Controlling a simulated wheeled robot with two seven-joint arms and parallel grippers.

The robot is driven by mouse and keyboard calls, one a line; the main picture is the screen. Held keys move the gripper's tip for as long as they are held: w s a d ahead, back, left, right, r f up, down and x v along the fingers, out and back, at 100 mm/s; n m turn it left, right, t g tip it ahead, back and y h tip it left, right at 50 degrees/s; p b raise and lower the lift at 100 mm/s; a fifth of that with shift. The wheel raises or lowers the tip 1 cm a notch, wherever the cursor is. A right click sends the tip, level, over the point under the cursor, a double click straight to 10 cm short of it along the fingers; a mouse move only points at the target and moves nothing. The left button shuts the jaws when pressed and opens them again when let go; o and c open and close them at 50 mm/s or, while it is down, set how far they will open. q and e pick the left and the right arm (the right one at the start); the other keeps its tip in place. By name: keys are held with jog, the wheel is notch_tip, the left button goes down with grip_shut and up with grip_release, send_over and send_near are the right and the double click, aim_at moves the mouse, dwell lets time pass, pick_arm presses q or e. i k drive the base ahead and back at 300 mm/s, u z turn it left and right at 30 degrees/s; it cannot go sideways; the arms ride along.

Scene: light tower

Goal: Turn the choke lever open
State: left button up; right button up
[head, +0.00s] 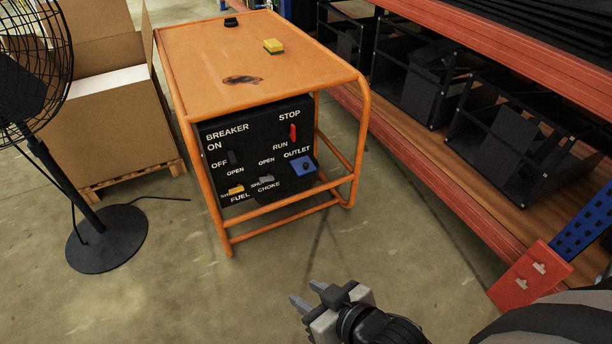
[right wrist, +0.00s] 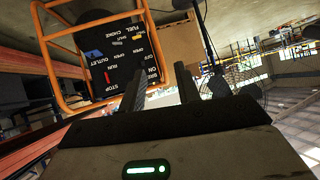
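The choke lever (head: 266,179) is a small grey handle low on the black control panel (head: 215,172), above the word CHOKE and beside a partly hidden SHUT mark. The OPEN mark is higher up. It also shows upside down and small in the right wrist view (right wrist: 118,43). My right gripper (head: 309,294) is open and empty, in front of the generator and well apart from the lever. Its two spread fingers also show in the right wrist view (right wrist: 160,85). My left gripper is not in view.
The panel also has a yellow fuel lever (head: 236,190), red run switch (head: 293,132), dark breaker switch (head: 232,157) and blue outlet (head: 303,166). A fan (head: 105,238) and boxes (head: 118,125) stand left; an orange rack (head: 430,175) stands right. Floor in front is clear.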

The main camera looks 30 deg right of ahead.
aim_at(269, 178)
jog(key=z, duration=0.95)
jog(key=i, duration=0.4)
jog(key=u, duration=0.45)
jog(key=k, duration=1.15)
jog(key=u, duration=0.9)
jog(key=i, duration=1.15)
jog(key=z, duration=0.5)
